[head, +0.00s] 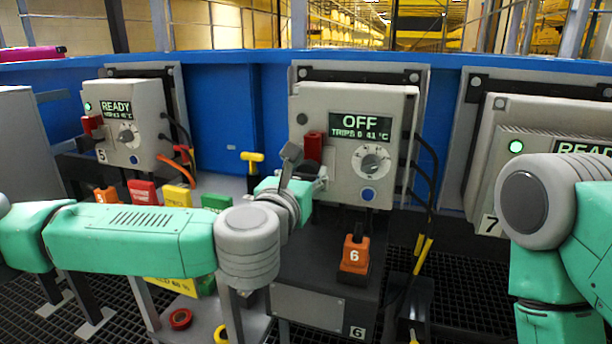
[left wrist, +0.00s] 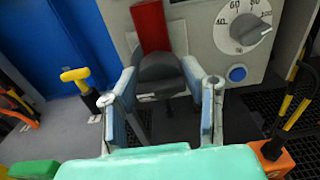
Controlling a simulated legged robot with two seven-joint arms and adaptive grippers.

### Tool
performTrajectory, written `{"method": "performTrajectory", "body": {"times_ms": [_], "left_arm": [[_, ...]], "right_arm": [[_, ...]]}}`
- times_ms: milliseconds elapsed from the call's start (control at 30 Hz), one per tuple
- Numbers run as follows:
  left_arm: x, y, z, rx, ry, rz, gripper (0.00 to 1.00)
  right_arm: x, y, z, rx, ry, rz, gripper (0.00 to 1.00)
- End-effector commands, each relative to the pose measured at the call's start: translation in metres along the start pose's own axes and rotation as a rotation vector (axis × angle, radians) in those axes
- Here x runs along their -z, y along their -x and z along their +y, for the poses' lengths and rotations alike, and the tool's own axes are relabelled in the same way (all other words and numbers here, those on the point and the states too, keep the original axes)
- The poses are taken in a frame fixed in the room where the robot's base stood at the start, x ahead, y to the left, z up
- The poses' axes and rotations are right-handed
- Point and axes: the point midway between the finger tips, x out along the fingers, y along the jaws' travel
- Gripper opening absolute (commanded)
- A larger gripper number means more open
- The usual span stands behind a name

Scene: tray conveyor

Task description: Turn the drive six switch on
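The drive six box (head: 352,185) is the grey cabinet in the middle of the head view. Its display (head: 361,127) reads OFF, trips 0, 41 °C. Its red switch handle (head: 313,148) is on the left part of the box, and it also shows in the left wrist view (left wrist: 150,25) above a dark grey part (left wrist: 161,70). My left gripper (head: 318,181) is just below the handle at the box's left side. In the left wrist view its fingers (left wrist: 163,92) are apart, one on each side of the dark grey part; contact cannot be told. My right gripper is out of view.
A dial (head: 371,161) and blue button (head: 368,194) are beside the switch. Black cables hang to the right of the box. An orange block marked 6 (head: 354,255) sits below. Drive five (head: 125,125) reads READY. A yellow T-handle (head: 252,160) stands left of my gripper.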

Motion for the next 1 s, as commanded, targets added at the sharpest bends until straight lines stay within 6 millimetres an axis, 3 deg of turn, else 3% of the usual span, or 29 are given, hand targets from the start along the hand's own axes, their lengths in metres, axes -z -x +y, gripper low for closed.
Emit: {"method": "performTrajectory", "body": {"times_ms": [67,467,1000], "left_arm": [[0.0,0.0,-0.001,0.003,0.0,0.0,0.09],[-0.001,0.001,-0.001,0.003,-0.056,0.0,0.09],[-0.002,0.001,-0.004,0.006,-0.493,0.001,0.09]], "right_arm": [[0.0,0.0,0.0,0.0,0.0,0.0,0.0],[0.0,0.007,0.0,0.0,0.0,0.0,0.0],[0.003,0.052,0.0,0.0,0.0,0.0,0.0]]}}
